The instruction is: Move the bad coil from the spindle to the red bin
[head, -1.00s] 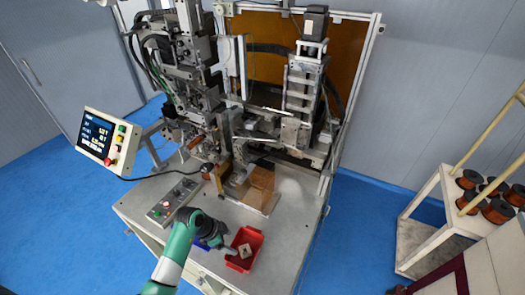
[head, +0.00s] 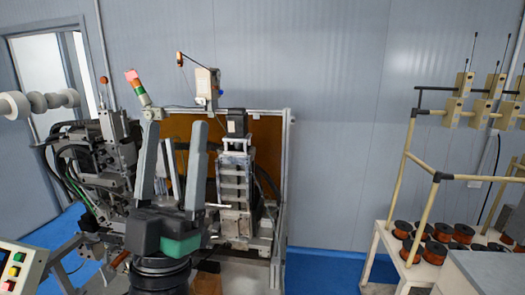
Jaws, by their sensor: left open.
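My left gripper (head: 173,140) stands upright in the head view, close to the camera, with two grey fingers pointing up. Its fingers are apart and nothing shows between them. Behind it is the coil winder (head: 235,190), partly covered by the gripper and wrist. I cannot make out the spindle, and no coil from it is visible now. The red bin is outside the view. My right gripper is not in view.
A control panel (head: 18,265) with coloured buttons is at the lower left. A signal light (head: 137,88) rises behind the gripper. A yellow-framed rack (head: 425,215) with several copper wire spools (head: 435,252) stands at the right. The wall between winder and rack is bare.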

